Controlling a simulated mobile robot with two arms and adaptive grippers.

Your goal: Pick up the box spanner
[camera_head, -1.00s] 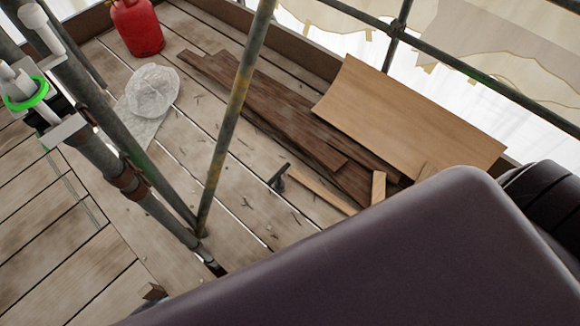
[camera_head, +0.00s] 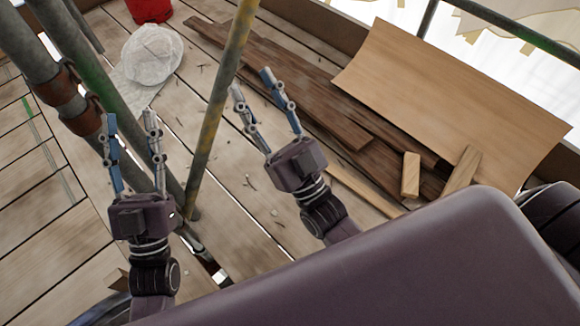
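I cannot make out a box spanner in the current head view. My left gripper (camera_head: 130,118) is open and empty, fingers pointing up the picture, in front of the scaffold poles at the left. My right gripper (camera_head: 252,82) is also open and empty, its fingers in front of the dark planks, just right of the upright yellowed pole. The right gripper and wrist hide part of the deck, where a small dark object showed earlier.
Scaffold poles (camera_head: 218,100) stand close to both grippers. Dark planks (camera_head: 320,112), a plywood sheet (camera_head: 450,95) and short wood offcuts (camera_head: 411,176) lie at the right. A crumpled white sheet (camera_head: 152,55) and red canister (camera_head: 150,9) are at upper left. Bare deck (camera_head: 240,240) shows low centre.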

